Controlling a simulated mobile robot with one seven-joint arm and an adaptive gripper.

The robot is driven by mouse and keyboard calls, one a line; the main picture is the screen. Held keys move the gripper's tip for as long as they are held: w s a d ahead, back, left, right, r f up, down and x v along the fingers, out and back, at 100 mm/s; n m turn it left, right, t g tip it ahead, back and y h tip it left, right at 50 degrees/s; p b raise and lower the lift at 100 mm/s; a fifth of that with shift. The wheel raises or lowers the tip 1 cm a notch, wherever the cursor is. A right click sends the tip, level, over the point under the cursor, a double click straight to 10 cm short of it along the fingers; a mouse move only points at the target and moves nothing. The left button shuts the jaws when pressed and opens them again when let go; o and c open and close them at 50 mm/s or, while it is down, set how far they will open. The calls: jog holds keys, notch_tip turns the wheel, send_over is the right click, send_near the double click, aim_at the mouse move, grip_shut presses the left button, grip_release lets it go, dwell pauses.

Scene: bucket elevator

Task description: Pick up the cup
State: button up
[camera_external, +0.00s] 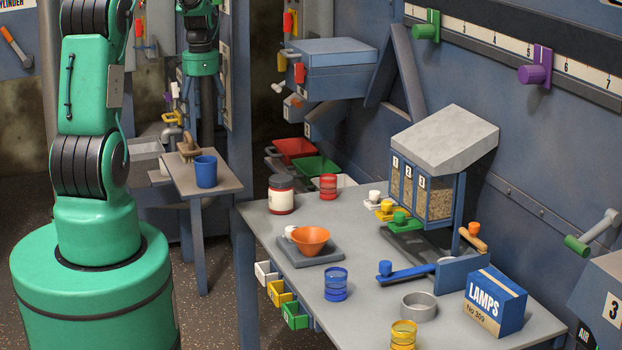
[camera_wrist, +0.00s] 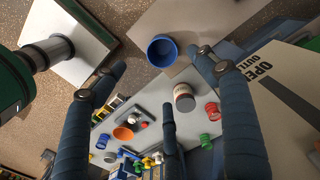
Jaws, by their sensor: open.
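A plain blue cup (camera_external: 205,171) stands upright on a small grey side table (camera_external: 222,187) left of the main workbench. In the wrist view the blue cup (camera_wrist: 162,51) is seen from above, with its open rim towards the camera. My gripper (camera_wrist: 158,76) has its blue wrapped fingers spread apart, with nothing held between them. The cup shows beyond the fingers, between the left and right ones, and appears apart from them. In the external view the exact fingertip positions are hard to make out.
A brown object (camera_external: 188,146) sits beside the cup.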

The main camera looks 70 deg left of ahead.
jog(key=shift+f, duration=0.15)
send_over(206, 160)
jog(key=s+d, duration=0.1)
jog(key=d, duration=0.2)
notch_tip(206, 160, down, 8)
jog(key=shift+f+b, duration=0.15)
jog(key=shift+b, duration=0.3)
jog(key=shift+d+f, duration=0.1)
jog(key=shift+w+f+b, duration=0.1)
jog(key=shift+f+b, duration=0.3)
jog(key=shift+f, duration=2.1)
jog(key=c, duration=1.2)
jog(key=shift+r, duration=0.1)
